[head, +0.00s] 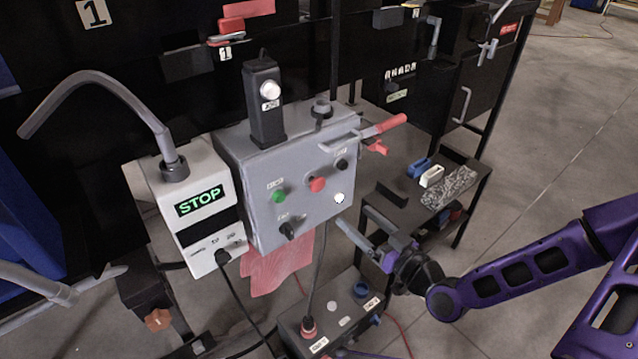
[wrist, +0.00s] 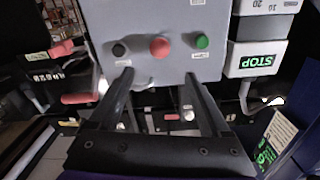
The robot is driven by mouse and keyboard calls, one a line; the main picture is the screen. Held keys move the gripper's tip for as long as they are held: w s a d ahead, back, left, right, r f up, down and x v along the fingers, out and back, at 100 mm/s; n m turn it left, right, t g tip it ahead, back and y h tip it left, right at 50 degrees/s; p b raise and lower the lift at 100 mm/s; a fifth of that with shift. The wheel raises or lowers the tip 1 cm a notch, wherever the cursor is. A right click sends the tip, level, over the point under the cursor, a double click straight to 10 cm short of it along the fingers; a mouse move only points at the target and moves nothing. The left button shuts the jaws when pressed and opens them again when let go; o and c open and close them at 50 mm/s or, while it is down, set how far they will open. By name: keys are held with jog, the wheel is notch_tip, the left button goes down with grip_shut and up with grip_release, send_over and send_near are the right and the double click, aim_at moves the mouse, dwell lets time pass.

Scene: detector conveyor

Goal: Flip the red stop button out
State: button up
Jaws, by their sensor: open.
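The red stop button (head: 317,184) is a round knob on the front of a grey control box (head: 262,215), between a green button (head: 279,196) and a black knob (head: 341,164). In the wrist view the red button (wrist: 159,48) lies just beyond the fingertips and roughly centred between them. My gripper (head: 357,221) is open and empty, below and to the right of the red button in the head view. Its two dark fingers also show in the wrist view (wrist: 159,79). No contact with the box is visible.
A white unit with a green STOP display (head: 200,201) stands left of the box. A red-handled lever (head: 385,126) sticks out at the box's upper right. A low black shelf (head: 400,190) is on the right, and cables hang below the box.

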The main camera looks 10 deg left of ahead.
aim_at(320, 186)
jog(key=x, duration=1.4)
jog(key=shift+w+a, duration=0.25)
grip_shut()
